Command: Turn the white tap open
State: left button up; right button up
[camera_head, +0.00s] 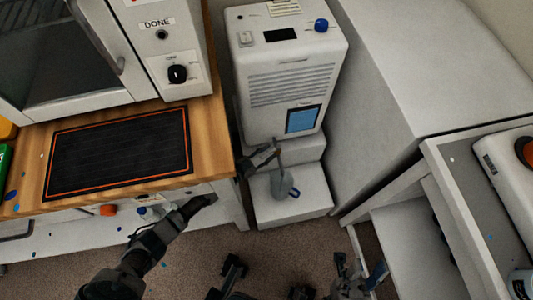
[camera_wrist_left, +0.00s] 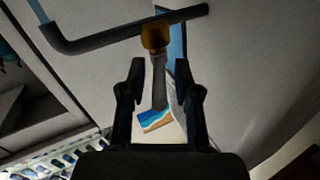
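The white dispenser (camera_head: 290,85) stands at the back with a tap (camera_head: 278,152) low on its front, above a grey cup (camera_head: 282,186). My left gripper (camera_head: 262,158) is at the tap's left side. In the left wrist view my left gripper (camera_wrist_left: 160,85) is open. A grey stem (camera_wrist_left: 159,82) lies between its fingers, with visible gaps on both sides. An amber joint (camera_wrist_left: 155,36) and a dark bent bar (camera_wrist_left: 125,32) show beyond the fingertips. My right gripper (camera_head: 288,275) is at the bottom edge, partly cut off, its fingers apart.
A wooden bench (camera_head: 222,130) with a dark mat (camera_head: 120,150) and an oven (camera_head: 178,40) fills the left. The cup stands on a white step (camera_head: 310,200). A white cabinet (camera_head: 410,70) closes the right side. Open carpet (camera_head: 250,245) lies in front.

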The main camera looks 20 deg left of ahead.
pick_arm(q)
jog(key=shift+s+a+f, duration=0.1)
jog(key=shift+s, duration=0.1)
jog(key=v, duration=1.1)
jog(key=shift+s+a, duration=0.2)
jog(key=shift+s, duration=0.05)
